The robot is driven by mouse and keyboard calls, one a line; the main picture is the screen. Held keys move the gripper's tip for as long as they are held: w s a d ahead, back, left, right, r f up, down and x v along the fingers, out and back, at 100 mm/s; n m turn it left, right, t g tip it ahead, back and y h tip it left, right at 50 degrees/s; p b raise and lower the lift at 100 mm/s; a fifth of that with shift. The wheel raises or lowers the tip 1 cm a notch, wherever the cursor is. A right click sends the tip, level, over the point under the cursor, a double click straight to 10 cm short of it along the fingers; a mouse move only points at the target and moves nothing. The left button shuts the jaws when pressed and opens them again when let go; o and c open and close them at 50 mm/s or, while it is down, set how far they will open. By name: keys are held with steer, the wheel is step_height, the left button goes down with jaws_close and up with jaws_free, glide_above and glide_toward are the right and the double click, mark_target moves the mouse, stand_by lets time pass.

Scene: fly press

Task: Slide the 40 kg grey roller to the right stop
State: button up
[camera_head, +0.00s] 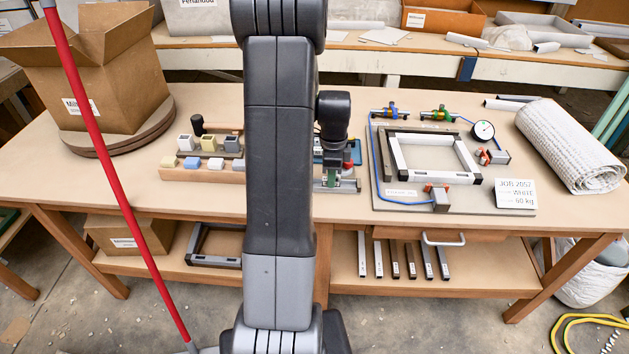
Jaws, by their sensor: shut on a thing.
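My gripper (332,150) points down at the middle of the bench, just right of my own arm, which crosses the picture from top to bottom. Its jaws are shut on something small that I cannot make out. Just below it is a small grey and green fixture (346,185) with a red part on top. The arm hides the left side of this fixture. I cannot pick out the grey roller or the right stop with certainty.
A wooden rack (203,176) with small coloured blocks is left of my arm. To the right, a board (400,212) carries a white and black frame (437,157), a gauge (483,130) and clamps. A rolled mat (568,145) lies far right.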

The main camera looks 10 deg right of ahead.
steer(key=shift+d, duration=0.1)
steer(key=shift+s+d, duration=0.2)
steer(key=shift+d, duration=0.35)
steer(key=shift+s+d, duration=0.15)
steer(key=shift+d, duration=0.4)
steer(key=shift+s+d, duration=0.25)
steer(key=shift+d, duration=0.55)
steer(key=o, duration=0.9)
steer(key=shift+d, duration=0.1)
steer(key=shift+c, duration=1.3)
